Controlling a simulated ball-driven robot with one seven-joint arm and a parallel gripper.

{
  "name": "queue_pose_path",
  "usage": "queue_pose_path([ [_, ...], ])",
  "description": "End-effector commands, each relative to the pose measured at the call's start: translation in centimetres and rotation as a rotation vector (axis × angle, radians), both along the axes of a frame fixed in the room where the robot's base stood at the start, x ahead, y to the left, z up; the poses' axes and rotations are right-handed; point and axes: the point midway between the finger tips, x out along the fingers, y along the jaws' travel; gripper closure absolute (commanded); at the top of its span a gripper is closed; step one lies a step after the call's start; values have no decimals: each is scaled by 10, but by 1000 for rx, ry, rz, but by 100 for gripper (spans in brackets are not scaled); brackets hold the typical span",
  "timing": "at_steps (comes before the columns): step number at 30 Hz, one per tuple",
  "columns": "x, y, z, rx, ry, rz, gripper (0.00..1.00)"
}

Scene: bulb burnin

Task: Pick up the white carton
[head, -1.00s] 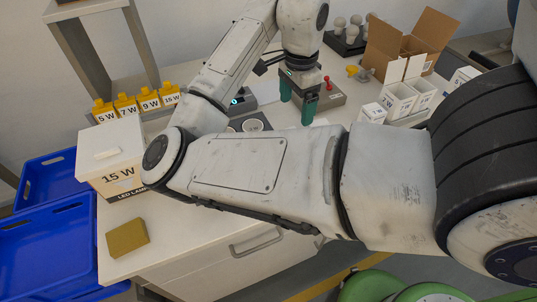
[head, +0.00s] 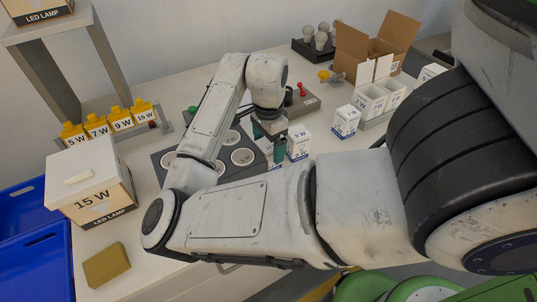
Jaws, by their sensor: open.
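A small white carton (head: 298,143) with blue markings stands on the worktop just right of my gripper. Another small white carton (head: 345,121) stands upright farther right. My gripper (head: 268,143) has green fingers and points down, open. A white printed surface shows between and behind its fingers, but I cannot tell whether it is a separate carton or whether the fingers touch it. A large white 15 W LED lamp box (head: 95,178) stands at the left. My forearm hides part of the worktop in front of the gripper.
A dark tray with round white sockets (head: 242,157) lies left of the gripper. Yellow-topped wattage holders (head: 110,120) stand at the back left. An open brown box (head: 372,50), white bins (head: 380,97) and bulbs (head: 320,38) are at the back right. A tan block (head: 106,264) lies front left.

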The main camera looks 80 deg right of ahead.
Motion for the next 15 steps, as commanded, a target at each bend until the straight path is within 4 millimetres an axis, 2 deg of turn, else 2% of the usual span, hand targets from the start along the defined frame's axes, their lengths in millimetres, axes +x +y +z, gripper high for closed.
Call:
queue_pose_path([
  [7, 0, 0, -2, -1, -1, 0, 11],
  [15, 0, 0, -2, -1, -1, 0, 36],
])
